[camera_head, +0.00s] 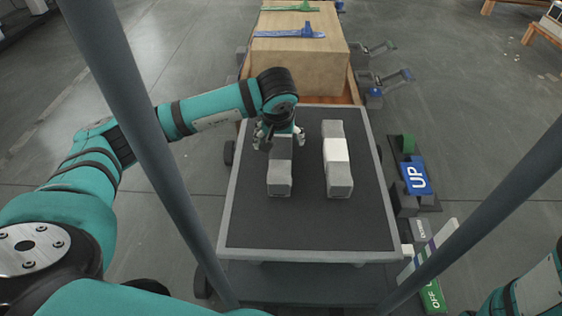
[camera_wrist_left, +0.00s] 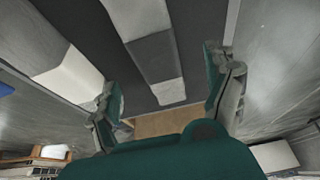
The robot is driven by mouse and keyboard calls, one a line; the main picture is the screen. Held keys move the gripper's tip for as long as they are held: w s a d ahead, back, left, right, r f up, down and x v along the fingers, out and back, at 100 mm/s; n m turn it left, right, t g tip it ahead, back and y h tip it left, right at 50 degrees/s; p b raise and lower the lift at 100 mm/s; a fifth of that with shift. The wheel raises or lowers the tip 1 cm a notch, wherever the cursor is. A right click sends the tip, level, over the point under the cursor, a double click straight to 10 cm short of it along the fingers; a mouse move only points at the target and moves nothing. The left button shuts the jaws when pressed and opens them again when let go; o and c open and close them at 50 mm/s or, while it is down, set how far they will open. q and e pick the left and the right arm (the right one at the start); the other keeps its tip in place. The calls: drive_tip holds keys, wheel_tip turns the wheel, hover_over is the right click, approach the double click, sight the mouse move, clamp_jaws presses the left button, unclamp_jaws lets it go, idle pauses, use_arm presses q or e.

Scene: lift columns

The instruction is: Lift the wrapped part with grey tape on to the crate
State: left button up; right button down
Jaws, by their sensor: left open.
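The wrapped part with grey tape (camera_head: 279,179) is a light grey block with a darker grey band, lying lengthwise on the cart's dark mat. My left gripper (camera_head: 283,140) is open above its far half, covering some of it. In the left wrist view, the grey band (camera_wrist_left: 153,58) lies between the spread fingers (camera_wrist_left: 164,78), with bare space on both sides. I cannot tell how high the fingertips are above the mat. The tan crate (camera_head: 318,62) stands just beyond the cart's far edge. My right gripper is out of view.
A similar part with a white band (camera_head: 336,151) lies to the right on the same cart (camera_head: 312,254). A blue piece (camera_head: 290,33) and a green piece lie on the crate. Pedals and a blue UP sign (camera_head: 416,175) are right of the cart.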

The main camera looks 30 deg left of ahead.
sight(281, 148)
use_arm(q)
drive_tip(key=shift+w+f, duration=0.2)
drive_tip(key=shift+f, duration=0.3)
drive_tip(key=b+x, duration=0.5)
drive_tip(key=shift+d+f, duration=0.15)
drive_tip(key=shift+f, duration=0.05)
drive_tip(key=shift+r, duration=0.15)
drive_tip(key=c, duration=1.8)
